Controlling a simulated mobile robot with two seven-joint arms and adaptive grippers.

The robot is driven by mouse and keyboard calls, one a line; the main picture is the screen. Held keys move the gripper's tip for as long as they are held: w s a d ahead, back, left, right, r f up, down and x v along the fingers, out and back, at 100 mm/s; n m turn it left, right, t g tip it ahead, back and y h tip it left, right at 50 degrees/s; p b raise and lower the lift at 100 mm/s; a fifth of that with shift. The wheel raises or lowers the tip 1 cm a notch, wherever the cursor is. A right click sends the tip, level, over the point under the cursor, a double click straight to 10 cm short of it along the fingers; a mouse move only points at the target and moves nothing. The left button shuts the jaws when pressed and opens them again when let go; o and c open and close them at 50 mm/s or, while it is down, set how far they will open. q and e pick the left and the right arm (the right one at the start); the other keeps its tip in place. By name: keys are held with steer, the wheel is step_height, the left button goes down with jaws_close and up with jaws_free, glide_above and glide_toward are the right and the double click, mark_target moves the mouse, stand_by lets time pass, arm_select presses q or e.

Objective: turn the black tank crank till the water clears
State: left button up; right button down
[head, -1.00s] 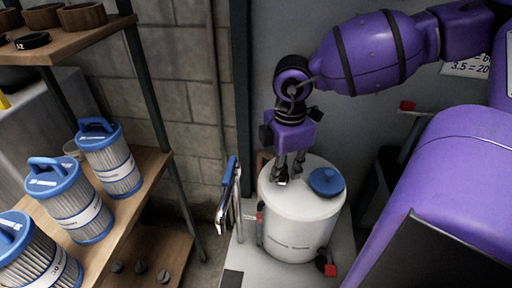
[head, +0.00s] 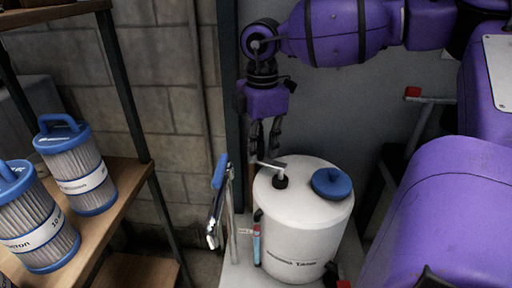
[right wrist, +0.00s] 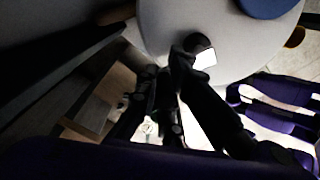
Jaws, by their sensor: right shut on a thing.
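The white tank (head: 303,228) stands upright with a blue cap on top. The black crank hub (head: 280,182) is on its top, left of the cap, and a thin crank arm (head: 268,164) reaches over the far left rim. My right gripper (head: 265,150) points down at the arm's outer end and is shut on the crank; its fingers partly hide the grip. The right wrist view shows the dark fingers close beside the crank hub (right wrist: 199,45). A narrow, bluish tube (head: 257,244) stands at the tank's left side. My left gripper is not in view.
A wooden shelf (head: 122,212) on the left holds blue-capped filter cartridges (head: 76,165). A blue-handled metal tool (head: 219,195) stands left of the tank. Block wall and a dark post are close behind my right gripper.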

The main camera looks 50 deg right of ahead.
steer(key=shift+s+d+f, duration=0.2)
steer(key=shift+f, duration=0.1)
steer(key=shift+w+r, duration=0.1)
steer(key=shift+r, duration=0.4)
step_height(320, 180, up, 8)
steer(key=p, duration=0.2)
steer(key=shift+f, duration=0.25)
